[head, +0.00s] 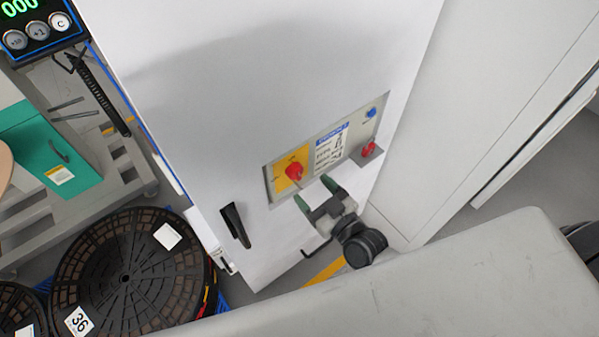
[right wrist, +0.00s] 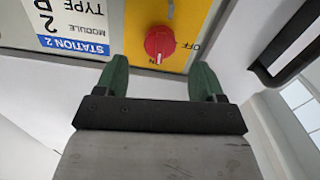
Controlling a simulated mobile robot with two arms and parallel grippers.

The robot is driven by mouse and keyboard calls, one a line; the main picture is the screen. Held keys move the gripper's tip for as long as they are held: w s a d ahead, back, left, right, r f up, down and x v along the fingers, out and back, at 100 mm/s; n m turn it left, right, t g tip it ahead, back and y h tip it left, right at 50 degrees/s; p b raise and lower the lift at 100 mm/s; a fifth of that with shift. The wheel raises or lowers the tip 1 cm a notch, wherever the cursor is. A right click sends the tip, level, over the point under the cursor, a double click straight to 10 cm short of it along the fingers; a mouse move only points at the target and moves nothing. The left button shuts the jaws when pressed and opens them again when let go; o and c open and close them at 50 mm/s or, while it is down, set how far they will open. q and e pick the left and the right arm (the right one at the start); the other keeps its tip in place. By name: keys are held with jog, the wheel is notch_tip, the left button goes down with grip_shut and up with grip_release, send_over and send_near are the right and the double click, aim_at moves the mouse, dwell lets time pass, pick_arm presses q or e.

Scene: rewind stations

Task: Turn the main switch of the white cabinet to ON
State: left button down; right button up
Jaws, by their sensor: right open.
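The white cabinet (head: 240,100) stands in front of me and carries a control panel (head: 268,178) low on its front. The main switch is a red knob (head: 294,171) on a yellow plate (head: 279,184). In the right wrist view the red knob (right wrist: 160,43) shows a white mark at its rim, and OFF is legible on the yellow plate (right wrist: 205,22). My right gripper (head: 314,190) is open and empty, just in front of the panel below the knob. In the right wrist view the knob lies beyond and between the two green fingertips (right wrist: 158,75), apart from them. My left gripper is not in view.
Another red part (head: 368,149) and a blue button (head: 371,112) are at the panel's right end. A black handle (head: 236,225) is on the cabinet at left. Black reels (head: 130,270) stand lower left. A grey surface (head: 440,285) fills the lower right.

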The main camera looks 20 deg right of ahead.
aim_at(300, 177)
jog(key=x, duration=0.5)
jog(key=shift+w+a+p, duration=0.15)
jog(key=shift+w+p, duration=0.15)
jog(key=c, duration=0.9)
jog(key=shift+m, duration=0.8)
jog(key=o, duration=0.9)
